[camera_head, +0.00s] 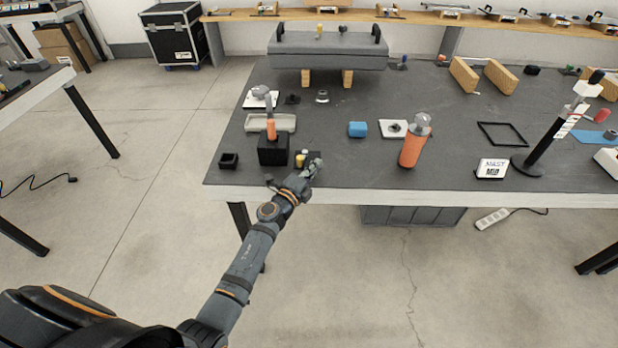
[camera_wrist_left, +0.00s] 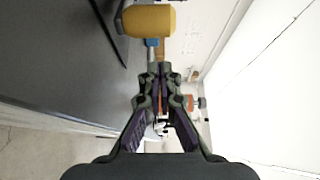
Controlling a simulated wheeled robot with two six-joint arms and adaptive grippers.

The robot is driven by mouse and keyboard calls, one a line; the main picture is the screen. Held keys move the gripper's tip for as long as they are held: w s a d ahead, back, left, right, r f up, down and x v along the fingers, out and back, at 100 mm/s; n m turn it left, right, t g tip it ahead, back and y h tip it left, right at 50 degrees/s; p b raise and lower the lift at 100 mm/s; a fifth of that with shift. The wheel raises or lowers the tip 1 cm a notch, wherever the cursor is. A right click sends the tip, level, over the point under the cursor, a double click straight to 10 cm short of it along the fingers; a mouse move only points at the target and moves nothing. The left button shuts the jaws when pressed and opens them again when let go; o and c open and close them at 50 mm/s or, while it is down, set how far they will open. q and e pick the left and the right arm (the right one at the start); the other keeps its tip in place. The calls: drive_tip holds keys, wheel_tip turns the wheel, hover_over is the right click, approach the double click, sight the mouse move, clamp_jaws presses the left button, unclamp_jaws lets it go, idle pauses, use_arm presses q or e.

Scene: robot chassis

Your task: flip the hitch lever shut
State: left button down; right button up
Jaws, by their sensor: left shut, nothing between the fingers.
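A small yellow piece (camera_head: 299,160) stands on a dark base at the front edge of the table; it looks like the grip of the hitch lever. In the left wrist view a large yellow cylinder (camera_wrist_left: 148,20), seemingly the same piece, lies just beyond and slightly left of the fingertips. My left gripper (camera_head: 315,166) is just right of the yellow piece at the table's front edge. In the left wrist view the fingers (camera_wrist_left: 160,68) are together and empty, apart from the yellow grip. The lever's hinge is too small or hidden to tell. My right gripper is out of view.
An orange cylinder (camera_head: 414,146) stands further right. The front of the table (camera_head: 352,175) between them is clear.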

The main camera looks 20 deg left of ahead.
sight(300, 162)
use_arm(q)
drive_tip(key=a, duration=0.3)
drive_tip(key=shift+s+a, duration=0.2)
drive_tip(key=shift+s, duration=0.15)
drive_tip(key=shift+a+m+h, duration=0.6)
drive_tip(key=shift+a+h, duration=0.1)
drive_tip(key=shift+a, duration=0.4)
